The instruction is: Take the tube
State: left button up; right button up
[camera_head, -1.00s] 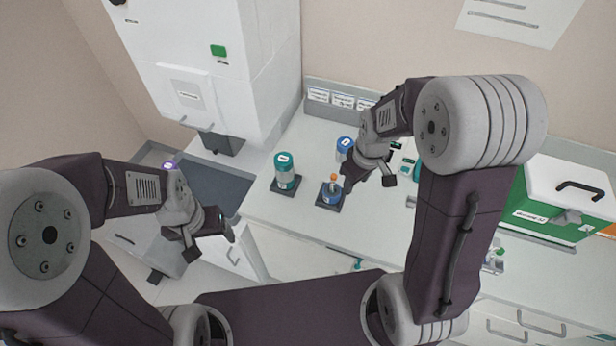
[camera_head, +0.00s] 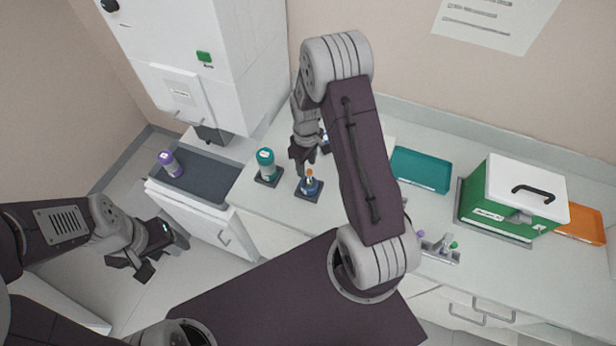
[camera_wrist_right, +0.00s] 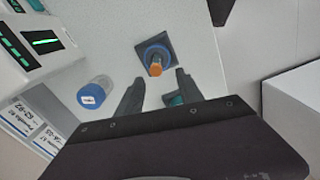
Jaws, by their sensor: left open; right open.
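A small tube with an orange cap (camera_head: 310,173) stands in a round blue holder (camera_head: 308,187) on a dark square base on the counter. It also shows in the right wrist view (camera_wrist_right: 155,68), just beyond my fingertips. My right gripper (camera_head: 303,163) is open and empty, close above and beside the tube. In the right wrist view its two fingers (camera_wrist_right: 160,82) are spread, with the orange cap roughly in line with the gap. I cannot tell whether they touch it. My left gripper (camera_head: 150,258) is open and empty at the lower left, away from the counter.
A teal-capped bottle (camera_head: 265,160) stands left of the tube. A blue-capped bottle (camera_wrist_right: 92,97) is behind my right gripper. A small rack (camera_head: 438,250), teal tray (camera_head: 421,170) and green box (camera_head: 505,200) lie to the right. A purple-capped container (camera_head: 170,163) is far left.

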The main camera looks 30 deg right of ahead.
aim_at(309, 177)
jog(key=shift+s+f, duration=0.1)
jog(key=shift+f, duration=0.45)
jog(key=shift+d+f, duration=0.15)
jog(key=shift+f, duration=0.4)
jog(key=shift+f+p, duration=0.15)
jog(key=shift+p, duration=0.4)
jog(key=f+p, duration=0.1)
jog(key=f, duration=0.1)
jog(key=f+p, duration=0.1)
jog(key=shift+s+d+f, duration=0.2)
jog(key=shift+f, duration=0.2)
jog(key=shift+w+d+f, duration=0.1)
jog(key=shift+f, duration=0.45)
pick_arm(q)
notch_tip(309, 177, up, 4)
jog(key=shift+d+f, duration=0.1)
pick_arm(e)
grip_shut()
